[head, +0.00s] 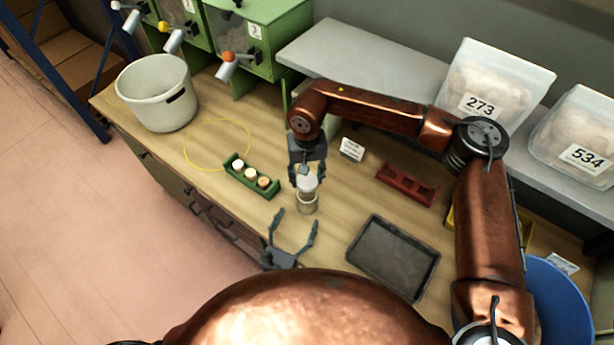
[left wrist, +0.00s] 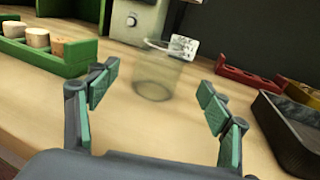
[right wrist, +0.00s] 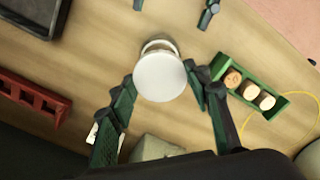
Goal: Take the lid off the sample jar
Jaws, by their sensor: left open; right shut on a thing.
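The sample jar (head: 307,206) is a small clear cylinder standing upright on the bench. It shows with its rim bare in the left wrist view (left wrist: 155,77). My right gripper (head: 307,177) is above it, shut on the round white lid (head: 307,185). The lid (right wrist: 160,78) sits between the right fingers and hides most of the jar in the right wrist view. It is clear of the jar. My left gripper (head: 294,218) is open and empty, low in front of the jar; the jar stands beyond its fingertips, apart from them.
A green rack (head: 235,178) with three stoppers is left of the jar. A red rack (head: 408,186) and dark tray (head: 392,258) lie right. A white card (head: 351,149) stands behind. A white pot (head: 157,92) and yellow loop (head: 187,165) are farther left.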

